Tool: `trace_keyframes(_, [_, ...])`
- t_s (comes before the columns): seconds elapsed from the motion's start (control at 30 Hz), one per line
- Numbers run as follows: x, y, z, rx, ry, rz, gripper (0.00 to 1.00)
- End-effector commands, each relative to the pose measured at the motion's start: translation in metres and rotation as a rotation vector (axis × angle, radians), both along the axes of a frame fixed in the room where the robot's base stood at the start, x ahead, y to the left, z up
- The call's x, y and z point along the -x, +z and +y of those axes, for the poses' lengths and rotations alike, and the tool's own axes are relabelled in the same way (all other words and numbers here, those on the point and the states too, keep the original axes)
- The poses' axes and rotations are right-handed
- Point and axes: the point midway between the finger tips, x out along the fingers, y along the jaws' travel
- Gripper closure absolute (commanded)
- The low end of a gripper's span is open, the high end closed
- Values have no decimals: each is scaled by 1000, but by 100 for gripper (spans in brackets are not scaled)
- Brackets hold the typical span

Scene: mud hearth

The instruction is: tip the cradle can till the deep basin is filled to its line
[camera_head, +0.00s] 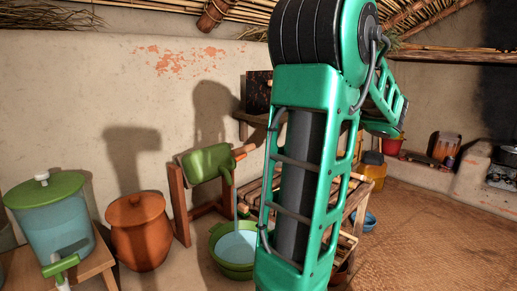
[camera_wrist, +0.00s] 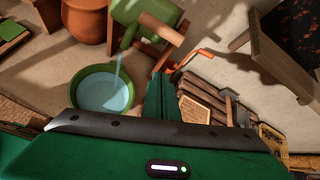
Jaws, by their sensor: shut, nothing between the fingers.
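The green cradle can (camera_head: 205,163) hangs in a wooden frame (camera_head: 181,205), tilted with its spout down to the right. A thin stream of water (camera_head: 236,204) falls from the spout into the green deep basin (camera_head: 234,270) on the floor below. The can (camera_wrist: 128,12), stream (camera_wrist: 118,68) and basin (camera_wrist: 74,92) also show in the wrist view. Pale blue water covers the basin's bottom; I cannot make out a fill line. My gripper (camera_wrist: 160,88) is shut and empty, right of the basin and below the can's wooden bar (camera_wrist: 160,28). My arm hides it in the head view.
A lidded clay pot (camera_head: 140,232) and a water dispenser with a green lid (camera_head: 52,215) stand at the left. A slatted wooden rack (camera_head: 262,212) stands right of the basin, partly behind my arm. The woven floor (camera_head: 420,235) at the right is clear.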

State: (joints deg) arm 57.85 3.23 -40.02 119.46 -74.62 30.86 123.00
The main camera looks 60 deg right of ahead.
Motion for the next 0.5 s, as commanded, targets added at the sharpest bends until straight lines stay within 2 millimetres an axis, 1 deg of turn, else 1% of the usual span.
trace_keyframes(0.03, [8, 4, -10, -39, -46, -22, 100])
trace_keyframes(0.1, [14, 11, -16, -87, -90, -51, 100])
trace_keyframes(0.23, [19, 17, -22, -133, -130, -79, 100])
trace_keyframes(0.37, [13, 14, -22, -141, -133, -84, 100])
trace_keyframes(0.5, [-5, 2, -22, -142, -129, -82, 100])
